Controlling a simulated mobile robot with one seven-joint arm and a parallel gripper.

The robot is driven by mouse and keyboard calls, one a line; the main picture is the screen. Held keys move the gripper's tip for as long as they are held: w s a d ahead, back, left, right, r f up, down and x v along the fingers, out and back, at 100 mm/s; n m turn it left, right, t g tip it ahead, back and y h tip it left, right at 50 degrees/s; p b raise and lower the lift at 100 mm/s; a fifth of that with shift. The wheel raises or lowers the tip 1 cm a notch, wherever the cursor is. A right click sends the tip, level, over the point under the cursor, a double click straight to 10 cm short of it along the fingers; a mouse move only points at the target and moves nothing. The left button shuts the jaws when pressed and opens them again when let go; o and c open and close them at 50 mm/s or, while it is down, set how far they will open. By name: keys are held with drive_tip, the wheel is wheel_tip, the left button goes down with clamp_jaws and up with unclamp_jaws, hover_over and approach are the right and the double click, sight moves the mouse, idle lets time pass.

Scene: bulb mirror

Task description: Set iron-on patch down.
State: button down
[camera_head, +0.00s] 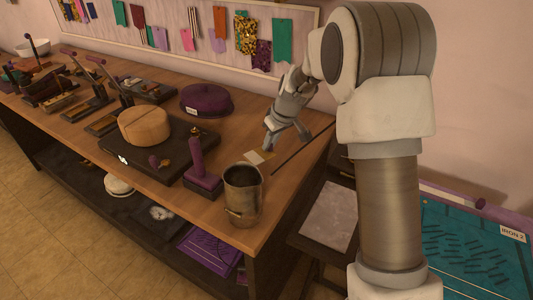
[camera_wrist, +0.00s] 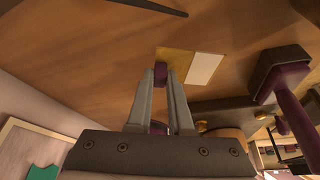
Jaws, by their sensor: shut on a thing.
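My gripper (camera_head: 270,145) points down just above the wooden table, right of the dark board. In the wrist view its fingertips (camera_wrist: 161,78) are closed together on a small purple piece (camera_wrist: 160,70), which appears to be the iron-on patch. A flat yellow piece (camera_wrist: 176,57) lies right under the tips, with a white rectangle (camera_wrist: 206,68) beside it. This white rectangle also shows in the head view (camera_head: 254,157). I cannot tell whether the purple piece touches the yellow one. The fingers hide part of it.
A metal mug (camera_head: 243,192) and a purple-handled stand (camera_head: 203,165) are close in front of my gripper. A dark board (camera_head: 185,170) bears a round wooden block (camera_head: 145,125). A purple round cushion (camera_head: 207,99) lies behind. A thin dark strip (camera_head: 303,149) lies to the right.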

sight(270, 149)
drive_tip(key=shift+w+a+f, duration=0.1)
drive_tip(key=shift+a+f, duration=0.35)
drive_tip(key=shift+f+b, duration=0.3)
drive_tip(key=shift+f, duration=1.55)
drive_tip(key=shift+f, duration=0.1)
drive_tip(key=c, duration=0.8)
unclamp_jaws()
